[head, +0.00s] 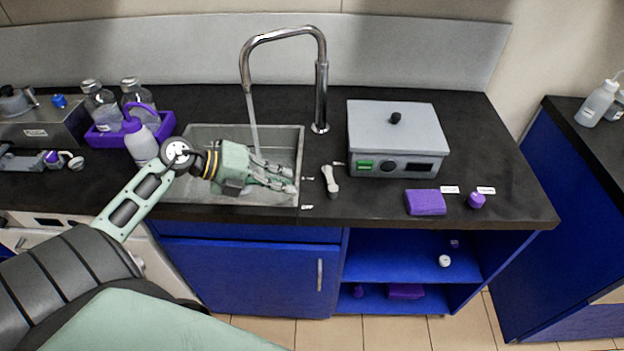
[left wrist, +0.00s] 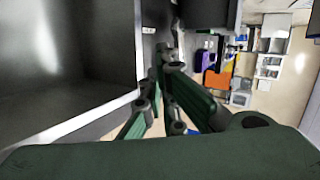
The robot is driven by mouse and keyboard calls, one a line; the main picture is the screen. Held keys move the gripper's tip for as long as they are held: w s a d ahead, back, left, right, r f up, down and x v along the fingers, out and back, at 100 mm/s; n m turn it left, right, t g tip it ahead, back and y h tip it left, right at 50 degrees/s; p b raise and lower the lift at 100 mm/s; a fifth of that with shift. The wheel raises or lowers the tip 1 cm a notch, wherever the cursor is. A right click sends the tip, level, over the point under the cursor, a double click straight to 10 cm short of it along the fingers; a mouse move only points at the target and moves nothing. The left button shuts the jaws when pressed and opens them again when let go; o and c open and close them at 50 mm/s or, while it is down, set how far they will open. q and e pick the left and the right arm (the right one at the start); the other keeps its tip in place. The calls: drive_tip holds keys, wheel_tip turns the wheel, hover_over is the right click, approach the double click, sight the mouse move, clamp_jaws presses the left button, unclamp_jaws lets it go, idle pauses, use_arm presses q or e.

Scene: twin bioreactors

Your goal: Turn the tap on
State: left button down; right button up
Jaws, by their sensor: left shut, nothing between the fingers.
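The chrome tap (head: 319,95) stands behind the sink, its arched spout reaching over the basin. A pale stream of water (head: 253,125) falls from the spout into the sink (head: 300,150). A light grey lever-like piece (head: 330,181) stands on the counter just right of the sink; I take it for the tap's handle. My left gripper (head: 290,179) is shut and empty over the sink's right part, pointing right, a little left of this lever. Its closed fingers also show in the left wrist view (left wrist: 160,62). My right gripper is not in view.
A grey box device (head: 396,125) with a green switch stands right of the tap. A purple block (head: 425,202) and a small purple cap (head: 476,200) lie near the front. A purple rack (head: 166,125) with bottles and a purple-topped wash bottle (head: 140,142) stand left of the sink.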

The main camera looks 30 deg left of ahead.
sight(326, 182)
use_arm(q)
drive_tip(key=w+d, duration=0.1)
drive_tip(key=w+d+f+p, duration=0.1)
drive_tip(key=w+d, duration=0.2)
drive_tip(key=shift+w+d+f, duration=0.3)
drive_tip(key=shift+w+d, duration=0.05)
drive_tip(key=shift+w+d+p, duration=0.15)
drive_tip(key=shift+p, duration=0.15)
drive_tip(key=shift+w+f, duration=0.1)
drive_tip(key=shift+f, duration=0.05)
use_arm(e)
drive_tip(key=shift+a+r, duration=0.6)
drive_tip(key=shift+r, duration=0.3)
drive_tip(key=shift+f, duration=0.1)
use_arm(q)
drive_tip(key=shift+w+d+m+g+h+b, duration=0.3)
drive_tip(key=shift+w+m+b, duration=0.15)
drive_tip(key=shift+b, duration=0.2)
drive_tip(key=shift+w+a+p, duration=0.1)
drive_tip(key=shift+w+p, duration=0.05)
drive_tip(key=shift+p, duration=0.2)
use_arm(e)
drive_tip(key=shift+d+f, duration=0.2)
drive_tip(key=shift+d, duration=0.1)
